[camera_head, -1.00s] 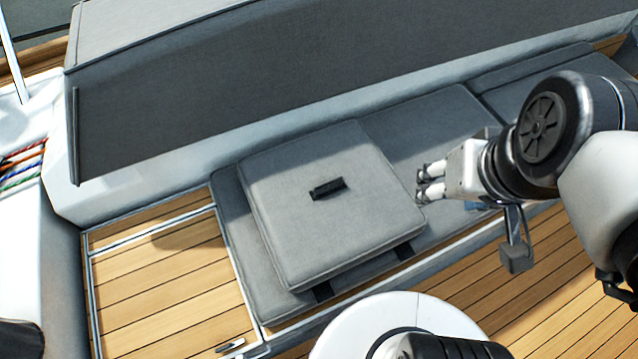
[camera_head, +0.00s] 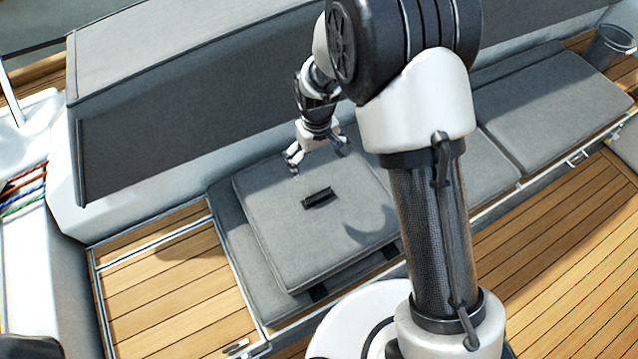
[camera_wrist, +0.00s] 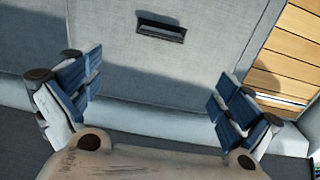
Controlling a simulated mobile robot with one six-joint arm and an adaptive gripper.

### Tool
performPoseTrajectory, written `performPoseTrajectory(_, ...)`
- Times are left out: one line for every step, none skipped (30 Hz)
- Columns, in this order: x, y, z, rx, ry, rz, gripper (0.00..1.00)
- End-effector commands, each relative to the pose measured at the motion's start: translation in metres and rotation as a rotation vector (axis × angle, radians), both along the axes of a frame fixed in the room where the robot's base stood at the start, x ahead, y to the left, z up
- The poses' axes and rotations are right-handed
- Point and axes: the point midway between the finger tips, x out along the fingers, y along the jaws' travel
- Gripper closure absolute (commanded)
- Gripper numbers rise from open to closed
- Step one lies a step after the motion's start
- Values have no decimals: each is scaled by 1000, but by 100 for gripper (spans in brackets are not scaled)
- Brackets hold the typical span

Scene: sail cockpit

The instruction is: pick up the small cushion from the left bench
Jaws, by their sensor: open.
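The small cushion (camera_head: 290,235) is a square grey pad lying flat on the long grey bench seat, with a black strap handle (camera_head: 319,197) on its top. My gripper (camera_head: 293,164) is above the back part of the cushion, behind the handle, with its fingers pointing down. In the wrist view my gripper (camera_wrist: 148,95) is open and empty, its blue-padded fingers spread wide. The handle also shows there (camera_wrist: 161,30), beyond and between the fingertips, apart from them. My arm hides the cushion's right back part in the head view.
The bench backrest (camera_head: 200,110) rises close behind the gripper. More grey seat pads (camera_head: 550,105) run to the right, with a grey bucket (camera_head: 610,45) at the far end. Wooden decking (camera_head: 165,290) lies left, and coloured ropes (camera_head: 22,190) lie at the left edge.

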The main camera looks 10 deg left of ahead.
Motion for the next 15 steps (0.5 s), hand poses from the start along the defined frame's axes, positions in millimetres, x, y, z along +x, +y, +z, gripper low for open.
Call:
performPoseTrajectory(-1, 1, -7, -2, 5, 5, 2)
performPoseTrajectory(-1, 2, -12, -3, 5, 6, 2)
performPoseTrajectory(-1, 2, -18, -3, 5, 7, 2)
performPoseTrajectory(-1, 2, -24, -3, 6, 7, 2)
performPoseTrajectory(-2, 2, -31, -4, 7, 6, 2)
performPoseTrajectory(-2, 2, -39, -4, 7, 6, 2)
performPoseTrajectory(-1, 2, -47, -3, 6, 6, 2)
performPoseTrajectory(-2, 1, -53, -4, 7, 6, 2)
performPoseTrajectory(-2, 1, -62, -4, 7, 6, 2)
performPoseTrajectory(-2, 1, -69, -3, 6, 6, 2)
performPoseTrajectory(-2, 1, -75, -3, 6, 5, 2)
performPoseTrajectory(-2, 1, -84, -4, 7, 5, 2)
performPoseTrajectory(-2, 1, -91, -4, 7, 5, 2)
performPoseTrajectory(-2, 1, -96, -3, 6, 5, 2)
performPoseTrajectory(-2, 1, -104, -3, 6, 5, 2)
